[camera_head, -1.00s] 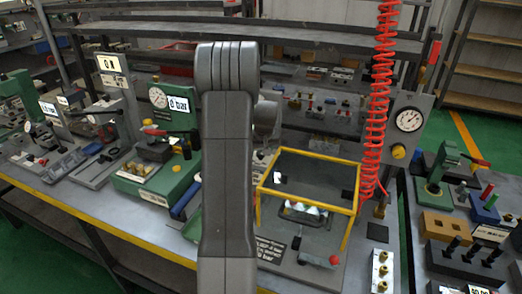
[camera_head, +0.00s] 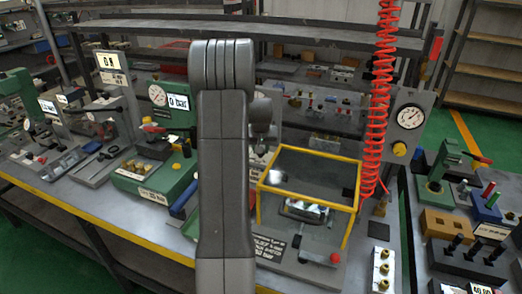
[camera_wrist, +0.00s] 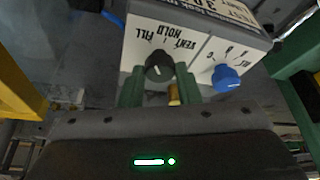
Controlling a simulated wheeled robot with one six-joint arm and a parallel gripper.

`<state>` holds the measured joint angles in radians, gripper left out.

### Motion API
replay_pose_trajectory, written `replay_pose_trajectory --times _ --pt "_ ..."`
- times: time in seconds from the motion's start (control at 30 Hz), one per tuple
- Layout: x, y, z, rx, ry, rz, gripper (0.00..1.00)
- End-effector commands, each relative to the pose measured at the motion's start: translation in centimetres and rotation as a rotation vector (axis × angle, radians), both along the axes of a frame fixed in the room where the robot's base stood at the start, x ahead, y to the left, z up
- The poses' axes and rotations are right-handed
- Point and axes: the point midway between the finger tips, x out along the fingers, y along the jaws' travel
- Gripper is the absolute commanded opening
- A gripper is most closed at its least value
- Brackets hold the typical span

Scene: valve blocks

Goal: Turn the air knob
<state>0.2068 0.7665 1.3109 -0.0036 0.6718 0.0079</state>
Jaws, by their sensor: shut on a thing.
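In the wrist view a black round knob (camera_wrist: 157,70) with a white pointer line sits on a white box face (camera_wrist: 190,45) marked VENT, HOLD and FILL. My gripper (camera_wrist: 160,80) has its two green fingers on either side of this knob and is shut on it. A blue knob (camera_wrist: 226,77) is on the same face, to the right and clear of the fingers. A short brass part (camera_wrist: 174,95) shows between the fingers below the black knob. In the head view my arm hides the gripper and the knob.
In the head view a yellow-framed clear guard (camera_head: 310,165) stands on the bench right of my arm. A red coiled hose (camera_head: 383,90) hangs beside a dial gauge (camera_head: 410,116). A green device with a gauge (camera_head: 158,95) stands left. In the wrist view a yellow bar (camera_wrist: 20,92) is at left.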

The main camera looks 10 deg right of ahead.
Motion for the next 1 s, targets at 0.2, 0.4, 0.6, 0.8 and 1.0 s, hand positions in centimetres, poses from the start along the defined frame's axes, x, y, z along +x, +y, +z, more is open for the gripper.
replay_pose_trajectory --times 0.2,0.4,0.6,0.8,1.0 --pt "0.11 0.22 -0.39 -0.002 -0.002 -0.178 0.07" --pt "0.16 0.29 -0.36 -0.003 -0.002 -0.343 0.07" --pt "0.24 0.39 -0.25 -0.001 -0.002 -0.475 0.07" --pt "0.26 0.39 -0.13 -0.002 -0.002 -0.560 0.07" --pt "0.28 0.41 -0.02 0.000 -0.001 -0.599 0.07"
